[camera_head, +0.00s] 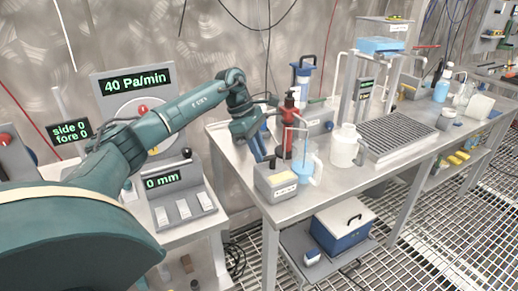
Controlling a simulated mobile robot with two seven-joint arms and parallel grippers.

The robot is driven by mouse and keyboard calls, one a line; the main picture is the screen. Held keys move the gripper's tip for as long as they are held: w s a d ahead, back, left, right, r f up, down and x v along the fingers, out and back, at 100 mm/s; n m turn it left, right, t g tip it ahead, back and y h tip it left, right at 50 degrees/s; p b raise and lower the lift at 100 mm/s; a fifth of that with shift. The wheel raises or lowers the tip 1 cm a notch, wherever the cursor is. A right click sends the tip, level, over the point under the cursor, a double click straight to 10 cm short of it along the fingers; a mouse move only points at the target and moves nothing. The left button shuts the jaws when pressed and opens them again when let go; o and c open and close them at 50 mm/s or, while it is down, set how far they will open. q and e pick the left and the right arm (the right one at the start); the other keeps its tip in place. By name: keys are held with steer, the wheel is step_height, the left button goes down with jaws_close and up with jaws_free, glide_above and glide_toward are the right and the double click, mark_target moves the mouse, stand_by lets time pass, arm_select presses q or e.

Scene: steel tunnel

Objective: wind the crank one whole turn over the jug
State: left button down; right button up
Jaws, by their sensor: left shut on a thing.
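A red hand pump (289,124) with a dark top stands near the front left of the steel bench. A clear jug (308,170) with blue liquid in it stands upright at the foot of the pump, under a thin pale spout pipe. My left arm reaches in from the left, and my left gripper (263,150) points down just left of the pump. Its blue fingers are shut on the crank, whose grip is small and mostly hidden by the fingers. My right gripper is out of view.
A white canister (344,145) and a drain grid (395,139) lie to the right. A blue cooler (342,229) sits on the lower shelf. Display panels (136,84) stand at left behind my arm.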

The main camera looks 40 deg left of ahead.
arm_select(q)
steer(key=c, duration=1.3)
jaws_free()
steer(key=v, duration=1.3)
steer(key=shift+s, duration=0.1)
steer(key=shift+s, duration=0.1)
